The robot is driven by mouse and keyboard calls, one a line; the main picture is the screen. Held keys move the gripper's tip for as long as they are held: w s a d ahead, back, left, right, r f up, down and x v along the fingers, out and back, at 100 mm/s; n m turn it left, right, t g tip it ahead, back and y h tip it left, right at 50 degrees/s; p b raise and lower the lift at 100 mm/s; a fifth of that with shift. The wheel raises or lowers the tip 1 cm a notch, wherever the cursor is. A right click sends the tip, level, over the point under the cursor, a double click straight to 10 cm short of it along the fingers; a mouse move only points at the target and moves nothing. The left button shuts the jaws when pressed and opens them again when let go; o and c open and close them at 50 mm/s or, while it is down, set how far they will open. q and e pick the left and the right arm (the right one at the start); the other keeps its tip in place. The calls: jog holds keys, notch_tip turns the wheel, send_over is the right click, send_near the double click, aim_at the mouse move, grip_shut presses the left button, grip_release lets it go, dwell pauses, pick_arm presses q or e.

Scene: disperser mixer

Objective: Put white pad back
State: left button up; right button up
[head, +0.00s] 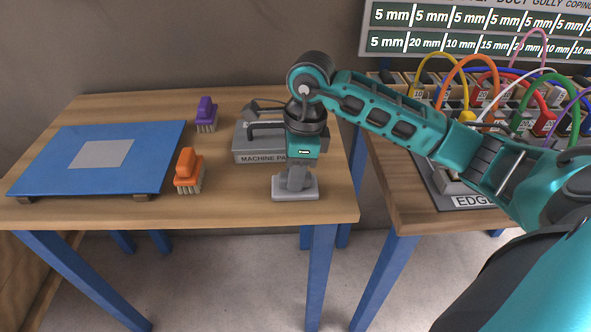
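A pale grey-white pad (296,194) is at the front right of the left wooden table, lying flat and level. My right gripper (296,180) points straight down at the middle of its top, with the fingers at the pad's raised grip. The fingers and grip blend together, so I cannot tell whether the fingers are closed on it. I also cannot tell whether the pad rests on the table or hangs just above it. My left gripper is not in view.
A grey box marked "MACHINE PA…" (258,156) stands behind the pad. An orange brush (187,166) and a purple brush (206,110) stand left of it. A blue board (45,165) with a light grey square (102,153) is far left.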

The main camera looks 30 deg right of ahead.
jog(key=o, duration=0.3)
jog(key=shift+o, duration=0.2)
jog(key=shift+r, duration=0.2)
notch_tip(320, 180, up, 12)
jog(key=d+p, duration=0.1)
jog(key=shift+s, duration=0.4)
jog(key=shift+d+f, duration=0.1)
